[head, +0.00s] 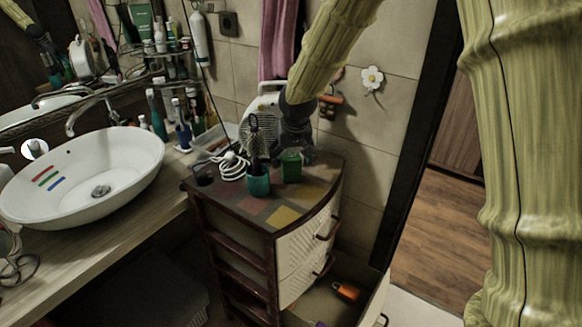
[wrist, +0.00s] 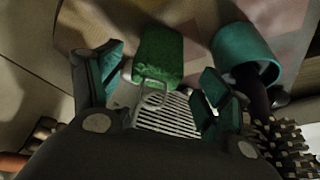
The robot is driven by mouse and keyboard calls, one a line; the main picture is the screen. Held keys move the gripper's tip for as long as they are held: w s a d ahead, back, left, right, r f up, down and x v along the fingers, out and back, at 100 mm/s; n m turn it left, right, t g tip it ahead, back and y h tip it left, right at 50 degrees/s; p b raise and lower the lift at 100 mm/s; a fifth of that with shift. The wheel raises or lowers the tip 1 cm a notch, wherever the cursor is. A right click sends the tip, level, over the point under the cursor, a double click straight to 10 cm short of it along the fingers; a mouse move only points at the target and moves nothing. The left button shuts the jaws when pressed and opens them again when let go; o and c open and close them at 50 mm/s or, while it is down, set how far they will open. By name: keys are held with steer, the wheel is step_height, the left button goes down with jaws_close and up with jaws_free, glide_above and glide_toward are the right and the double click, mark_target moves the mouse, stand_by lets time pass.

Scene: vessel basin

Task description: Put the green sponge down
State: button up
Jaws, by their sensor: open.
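The green sponge (head: 291,166) is on the patterned top of the small cabinet (head: 283,216), near its back right part, and looks upright. My gripper (head: 297,150) is just above and behind it, pointing down. In the wrist view the sponge (wrist: 158,55) shows between the two spread fingers of my gripper (wrist: 163,72), with visible gaps on both sides. The gripper is open and holds nothing. The sponge's lower contact with the top is hard to make out.
A teal cup (head: 258,184) with a dark brush stands close left of the sponge. A white coiled cord (head: 233,165) and a white heater (head: 262,112) are nearby. The cabinet's front top is clear. A lower drawer (head: 335,300) stands open. The white basin (head: 85,175) is left.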

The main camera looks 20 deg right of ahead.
mark_target(291, 158)
steer(key=shift+w+f, duration=0.25)
steer(key=shift+f, duration=0.05)
steer(key=shift+s+d, duration=0.15)
steer(key=shift+s, duration=0.15)
steer(key=shift+f, duration=0.1)
steer(key=shift+w+d+f+p, duration=0.1)
steer(key=shift+w+f+p, duration=0.8)
steer(key=shift+f, duration=0.3)
steer(key=shift+x, duration=1.1)
steer(key=shift+c, duration=0.4)
steer(key=c, duration=0.9)
